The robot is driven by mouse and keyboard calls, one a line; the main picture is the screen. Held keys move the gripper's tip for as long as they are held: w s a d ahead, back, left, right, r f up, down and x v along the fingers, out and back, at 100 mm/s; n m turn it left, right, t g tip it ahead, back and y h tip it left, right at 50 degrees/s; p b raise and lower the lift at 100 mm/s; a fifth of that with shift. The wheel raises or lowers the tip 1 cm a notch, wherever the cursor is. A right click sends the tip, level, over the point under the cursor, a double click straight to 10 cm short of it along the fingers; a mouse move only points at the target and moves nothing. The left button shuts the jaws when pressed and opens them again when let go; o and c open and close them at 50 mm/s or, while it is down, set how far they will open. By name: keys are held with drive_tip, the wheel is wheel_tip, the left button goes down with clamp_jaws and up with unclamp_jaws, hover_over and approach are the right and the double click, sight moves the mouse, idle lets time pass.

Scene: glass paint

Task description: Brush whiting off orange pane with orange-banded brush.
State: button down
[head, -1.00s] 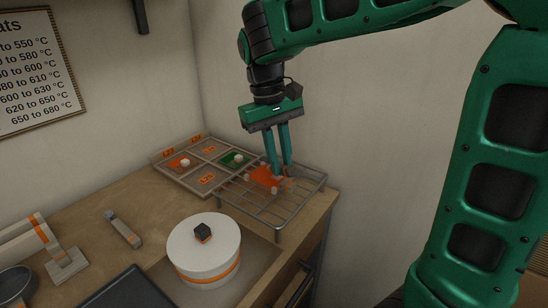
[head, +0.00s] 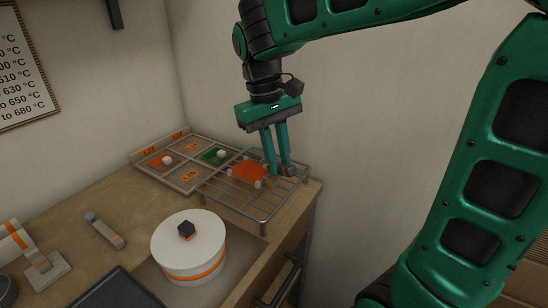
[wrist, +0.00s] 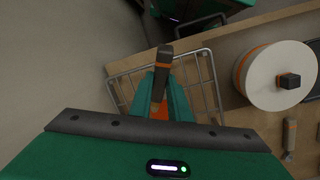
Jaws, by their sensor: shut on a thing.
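The orange pane (head: 250,171) lies on the wire rack (head: 225,198), with small pale pegs around its edges. It shows mostly plain orange; any whiting left on it is too small to tell. My gripper (head: 278,168) is at the pane's right side, low over the rack. It is shut on the orange-banded brush (wrist: 163,58), whose dark handle and orange band show in the wrist view. The brush tip is hidden, so I cannot tell if it touches the pane. A piece of the pane (wrist: 158,110) shows between the fingers.
A divided tray (head: 150,171) behind the rack holds an orange and a green piece, each with a white block. A white round kiln (head: 188,240) with an orange band stands in front. A small tool (head: 104,230) lies left. The wall rises close behind the rack.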

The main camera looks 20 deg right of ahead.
drive_tip(key=shift+r, duration=0.1)
drive_tip(key=shift+r, duration=2.45)
